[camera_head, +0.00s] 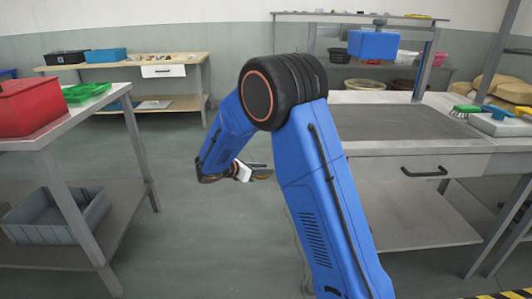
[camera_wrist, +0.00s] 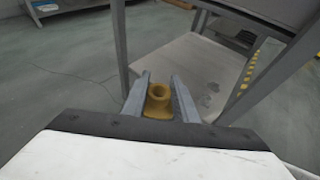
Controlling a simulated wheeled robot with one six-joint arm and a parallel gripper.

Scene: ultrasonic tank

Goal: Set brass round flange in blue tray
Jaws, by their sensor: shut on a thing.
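My gripper (camera_head: 258,170) is held out in front of the blue arm, above open floor between the left table and the right workbench. In the wrist view the two fingers of my gripper (camera_wrist: 160,95) are shut on the brass round flange (camera_wrist: 158,103), whose round collar and hole face up toward the camera. In the head view only a small brass-coloured bit of the flange (camera_head: 264,177) shows at the fingertips. A blue tray (camera_head: 106,55) stands on the far wooden table at the back left, well away from my gripper.
A red bin (camera_head: 30,105) and green tray (camera_head: 87,92) stand on the near left table, with a grey crate (camera_head: 57,219) below. A drawered workbench (camera_head: 428,168) is at right, with a blue box-shaped unit (camera_head: 373,45) above. The floor between is clear.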

